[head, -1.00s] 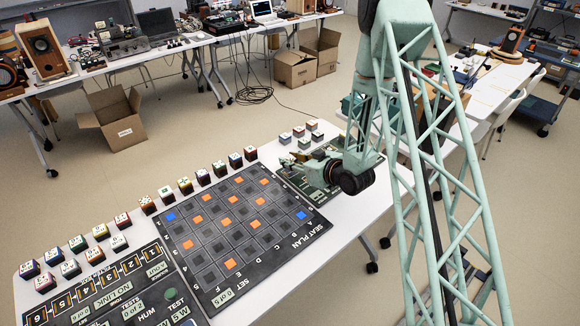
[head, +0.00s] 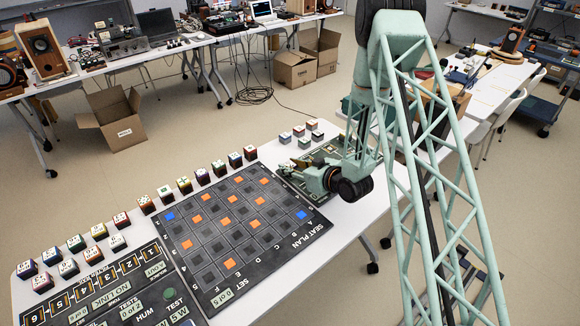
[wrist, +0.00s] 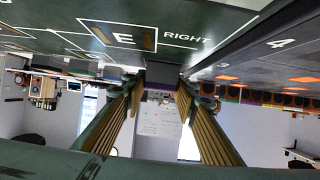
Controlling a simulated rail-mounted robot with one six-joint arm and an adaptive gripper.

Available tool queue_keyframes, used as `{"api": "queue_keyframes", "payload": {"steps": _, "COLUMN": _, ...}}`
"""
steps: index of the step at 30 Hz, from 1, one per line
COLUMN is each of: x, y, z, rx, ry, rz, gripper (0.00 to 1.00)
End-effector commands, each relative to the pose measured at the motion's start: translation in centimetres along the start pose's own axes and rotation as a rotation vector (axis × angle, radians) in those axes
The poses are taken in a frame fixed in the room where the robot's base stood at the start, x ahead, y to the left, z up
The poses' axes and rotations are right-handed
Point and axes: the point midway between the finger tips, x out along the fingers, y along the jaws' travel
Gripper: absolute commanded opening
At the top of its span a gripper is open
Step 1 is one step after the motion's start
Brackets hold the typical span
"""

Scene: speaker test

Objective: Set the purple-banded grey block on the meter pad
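In the wrist view, the purple-banded grey block (wrist: 163,76) sits between my gripper's two ribbed fingers (wrist: 162,88), with a finger close against each side. The block is partly dark and its purple edge faces downward in this inverted picture. The green board marked "E" and "RIGHT" (wrist: 125,40) fills the top of the wrist view, very close to the block. I cannot tell whether they touch. In the head view, my gripper (head: 299,166) is low over the green board (head: 322,152). The block is not distinguishable there, and I cannot single out the meter pad.
A dark seat-plan board (head: 215,265) with orange and blue squares lies to the left. Several coloured blocks (head: 183,184) line its far side. White table shows bare along the front right (head: 345,225).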

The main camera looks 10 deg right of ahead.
Motion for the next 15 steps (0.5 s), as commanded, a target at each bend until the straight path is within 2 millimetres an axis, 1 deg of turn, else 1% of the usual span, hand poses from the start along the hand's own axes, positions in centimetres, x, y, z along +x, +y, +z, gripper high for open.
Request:
{"api": "queue_keyframes", "payload": {"steps": 1, "x": -0.01, "y": 0.00, "z": -0.05, "rx": 0.000, "ry": 0.000, "rz": 0.000, "gripper": 0.32}}
{"api": "queue_keyframes", "payload": {"steps": 3, "x": -0.02, "y": 0.00, "z": -0.06, "rx": 0.000, "ry": 0.000, "rz": 0.000, "gripper": 0.38}}
{"api": "queue_keyframes", "payload": {"steps": 15, "x": -0.05, "y": 0.00, "z": -0.14, "rx": 0.000, "ry": 0.000, "rz": 0.000, "gripper": 0.38}}
